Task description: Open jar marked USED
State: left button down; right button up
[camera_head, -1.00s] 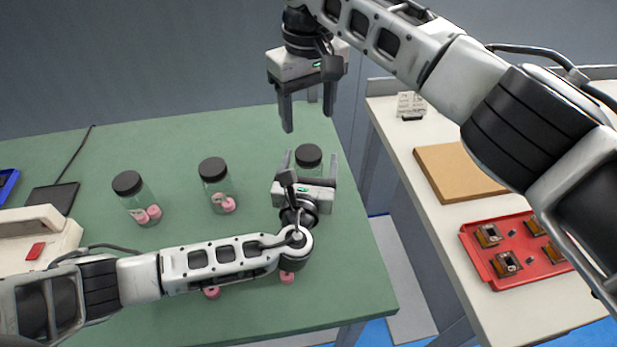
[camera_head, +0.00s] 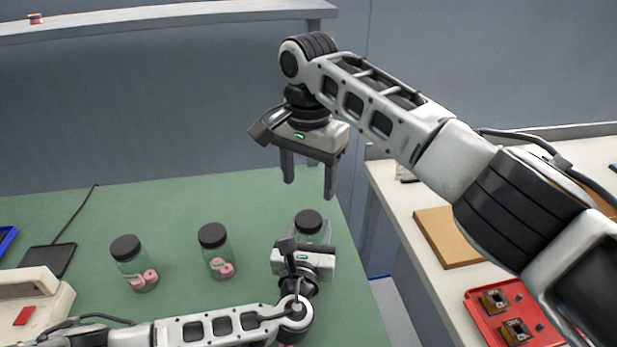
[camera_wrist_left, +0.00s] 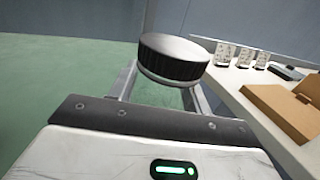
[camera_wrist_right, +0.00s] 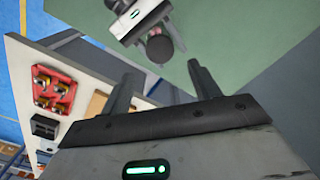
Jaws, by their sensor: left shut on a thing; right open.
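Three clear jars with black lids stand on the green table. The left jar (camera_head: 134,268) and middle jar (camera_head: 216,256) hold pink pieces. My left gripper (camera_head: 306,240) is shut on the right jar, whose black lid (camera_head: 308,220) rises above the fingers; this lid also fills the middle of the left wrist view (camera_wrist_left: 173,60). The jar's body is mostly hidden. I can read no USED marking on any jar. My right gripper (camera_head: 309,190) is open and empty, above the held jar, fingers pointing down. The right wrist view shows the held jar's lid (camera_wrist_right: 159,48) beyond its fingers.
A white side table at right holds a brown board (camera_head: 446,238) and a red tray (camera_head: 510,318) with parts. A white machine (camera_head: 30,305) and a dark pad (camera_head: 48,260) are at left. A shelf (camera_head: 160,22) runs along the back wall.

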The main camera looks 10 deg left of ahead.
aim_at(308, 219)
jog(key=m, duration=0.4)
jog(key=shift+m, duration=0.4)
jog(key=m, duration=0.4)
jog(key=shift+f+m, duration=0.15)
jog(key=shift+m, duration=0.15)
jog(key=shift+f, duration=3.9)
